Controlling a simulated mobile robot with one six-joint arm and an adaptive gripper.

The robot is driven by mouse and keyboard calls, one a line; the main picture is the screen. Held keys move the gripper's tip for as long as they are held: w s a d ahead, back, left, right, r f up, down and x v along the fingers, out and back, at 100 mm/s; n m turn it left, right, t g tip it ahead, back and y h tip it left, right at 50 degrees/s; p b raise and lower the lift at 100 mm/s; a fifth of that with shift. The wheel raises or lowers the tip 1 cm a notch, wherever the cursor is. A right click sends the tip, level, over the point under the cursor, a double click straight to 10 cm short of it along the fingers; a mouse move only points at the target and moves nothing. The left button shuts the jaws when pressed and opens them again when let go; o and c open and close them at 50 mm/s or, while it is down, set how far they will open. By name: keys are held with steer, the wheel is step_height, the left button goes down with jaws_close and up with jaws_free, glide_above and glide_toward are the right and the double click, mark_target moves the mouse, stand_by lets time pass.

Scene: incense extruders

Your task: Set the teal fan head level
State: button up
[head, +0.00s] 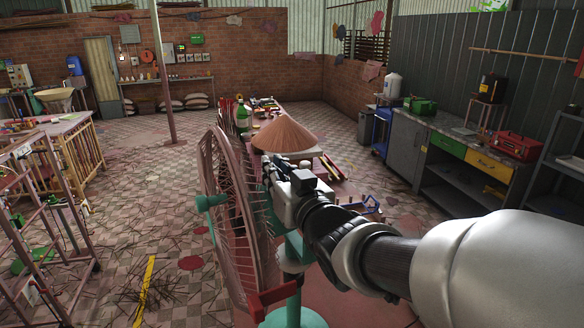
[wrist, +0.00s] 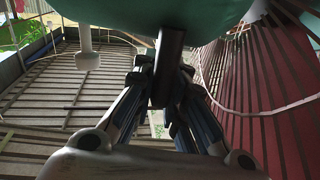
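The fan stands in the middle of the head view, with a dull red wire grille (head: 228,215) facing left and a teal hub (head: 212,201) at its front. The grille leans slightly from upright. Its teal stand base (head: 295,318) is below. My gripper (head: 280,178) is behind the grille, its fingertips partly hidden there. In the wrist view, the teal fan head housing (wrist: 115,18) fills the top. A dark bar (wrist: 170,60) hangs from it between my gripper's fingers (wrist: 165,95), which close in on both sides and appear to hold it.
A conical hat (head: 284,136) and a cluttered table lie behind the fan. A workbench with a red toolbox (head: 516,146) lines the right wall. A pink metal rack (head: 50,220) stands at left. Tiled floor between rack and fan is open, with scattered sticks.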

steer(key=shift+o, duration=0.4)
steer(key=shift+s+d+f, duration=0.1)
steer(key=shift+s+f, duration=0.2)
steer(key=shift+s, duration=0.05)
steer(key=v, duration=1.1)
steer(key=shift+r, duration=0.3)
steer(key=shift+d, duration=0.15)
steer(key=s+d+f+m+g+h+b, duration=0.2)
steer(key=s+d+f+h+b, duration=0.15)
steer(key=d+f, duration=0.35)
steer(key=s+d+f+m+g+h+b, duration=0.2)
steer(key=s+d+f+g+h, duration=0.1)
steer(key=d+f+h, duration=0.4)
steer(key=s+f+g+y+b, duration=0.2)
steer(key=s+f+g, duration=0.4)
steer(key=s+f, duration=0.5)
steer(key=s+b, duration=0.1)
steer(key=s, duration=0.2)
steer(key=shift+s+a+f+b, duration=0.25)
steer(key=shift+s+a+b, duration=0.05)
steer(key=shift+s+a, duration=0.05)
